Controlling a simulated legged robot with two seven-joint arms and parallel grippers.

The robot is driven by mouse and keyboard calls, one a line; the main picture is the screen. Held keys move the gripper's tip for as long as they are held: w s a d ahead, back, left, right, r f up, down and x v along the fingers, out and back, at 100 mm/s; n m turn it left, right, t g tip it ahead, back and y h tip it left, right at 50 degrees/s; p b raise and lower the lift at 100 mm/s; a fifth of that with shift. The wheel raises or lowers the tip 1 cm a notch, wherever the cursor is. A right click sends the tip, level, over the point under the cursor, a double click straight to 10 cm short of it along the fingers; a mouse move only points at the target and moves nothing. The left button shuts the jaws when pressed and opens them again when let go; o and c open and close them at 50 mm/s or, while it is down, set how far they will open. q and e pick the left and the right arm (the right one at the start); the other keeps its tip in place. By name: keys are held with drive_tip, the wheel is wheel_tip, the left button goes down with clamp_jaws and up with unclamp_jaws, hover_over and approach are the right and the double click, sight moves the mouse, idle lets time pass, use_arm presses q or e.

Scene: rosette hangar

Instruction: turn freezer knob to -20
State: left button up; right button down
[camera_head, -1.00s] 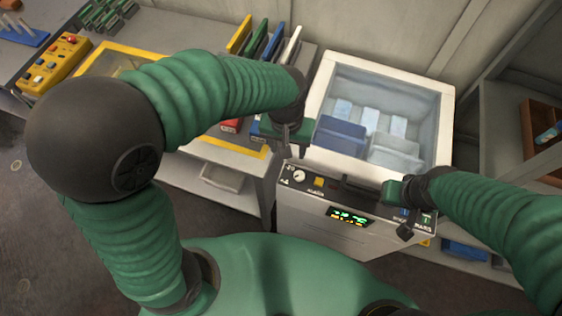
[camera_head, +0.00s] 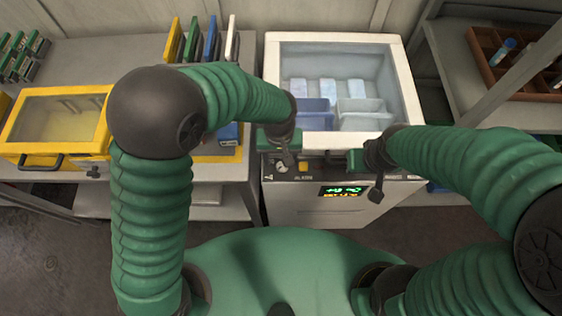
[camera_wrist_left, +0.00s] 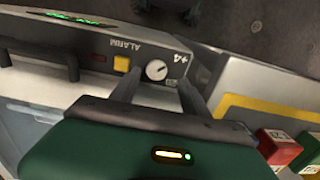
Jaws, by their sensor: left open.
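The freezer (camera_head: 350,138) is a white chest with a glass lid and a dark control panel along its front. Its small white round knob (camera_head: 281,167) sits at the panel's left end, partly covered by my left gripper (camera_head: 288,157). In the left wrist view the knob (camera_wrist_left: 156,70) shows a dark pointer mark, with "+4" printed beside it. My left gripper (camera_wrist_left: 158,88) is open, its two fingers on either side of the knob's line, and contact cannot be told. My right gripper (camera_head: 375,188) hangs at the panel's right part, its jaw state unclear.
A yellow alarm button (camera_head: 303,166) and a lit green display (camera_head: 341,190) share the panel with the knob. A yellow-framed box (camera_head: 104,137) and upright coloured binders (camera_head: 211,38) stand on the left bench. A brown compartment tray (camera_head: 487,75) is on the right shelf.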

sight(282, 166)
use_arm(q)
wheel_tip(282, 166, down, 3)
drive_tip(key=shift+a+r, duration=0.1)
drive_tip(key=shift+a, duration=0.05)
drive_tip(key=shift+d+f, duration=0.2)
drive_tip(key=shift+f, duration=0.05)
drive_tip(key=shift+d, duration=0.7)
drive_tip(key=shift+c, duration=1.1)
drive_tip(key=shift+a, duration=0.6)
drive_tip(key=c, duration=0.7)
clamp_jaws()
drive_tip(key=shift+d, duration=0.25)
use_arm(e)
drive_tip(key=shift+s+d, duration=0.1)
drive_tip(key=shift+d, duration=0.15)
